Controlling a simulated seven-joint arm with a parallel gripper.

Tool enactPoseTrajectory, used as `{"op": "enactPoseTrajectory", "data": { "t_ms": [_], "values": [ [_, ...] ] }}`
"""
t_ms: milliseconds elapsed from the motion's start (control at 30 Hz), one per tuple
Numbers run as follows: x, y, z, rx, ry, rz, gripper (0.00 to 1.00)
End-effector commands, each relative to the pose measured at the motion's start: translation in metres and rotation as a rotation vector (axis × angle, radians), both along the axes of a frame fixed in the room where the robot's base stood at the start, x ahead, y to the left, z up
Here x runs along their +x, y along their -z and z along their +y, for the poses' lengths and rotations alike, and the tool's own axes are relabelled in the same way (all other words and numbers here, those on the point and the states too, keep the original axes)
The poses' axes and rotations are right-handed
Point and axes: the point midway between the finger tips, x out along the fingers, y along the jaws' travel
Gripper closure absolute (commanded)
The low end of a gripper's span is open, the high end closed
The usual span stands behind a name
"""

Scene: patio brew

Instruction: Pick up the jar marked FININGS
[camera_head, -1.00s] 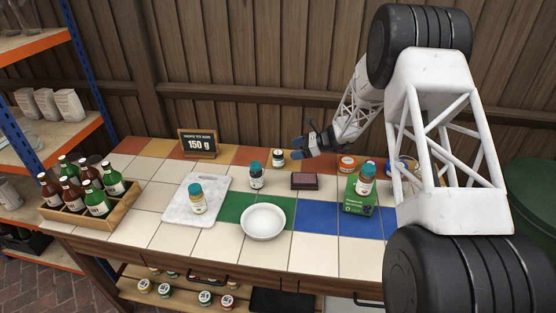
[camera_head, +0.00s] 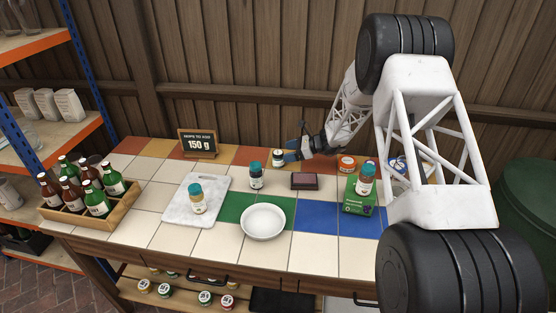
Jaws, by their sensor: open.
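The jar labels are too small to read, so I cannot tell which is marked FININGS. A small white-labelled jar with a dark lid (camera_head: 278,160) stands at the back of the tiled bench. Another teal-lidded jar (camera_head: 365,187) stands on a green box (camera_head: 356,203).
A white bowl (camera_head: 263,222) and a dark reddish pad (camera_head: 304,180) are on the bench. An orange tin (camera_head: 347,163) stands right of my gripper. A sign (camera_head: 198,143) stands back left, and a bottle crate (camera_head: 113,214) front left. The front tiles are clear.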

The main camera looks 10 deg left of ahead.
Motion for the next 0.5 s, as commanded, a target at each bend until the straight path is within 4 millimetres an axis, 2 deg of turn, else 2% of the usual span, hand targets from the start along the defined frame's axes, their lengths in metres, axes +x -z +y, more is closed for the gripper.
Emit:
{"op": "enactPoseTrajectory", "data": {
  "t_ms": [300, 500],
  "values": [
    [0.000, 0.001, 0.002, 0.000, 0.000, 0.000, 0.20],
    [0.001, 0.007, 0.016, -0.001, -0.002, 0.001, 0.20]
  ]
}}
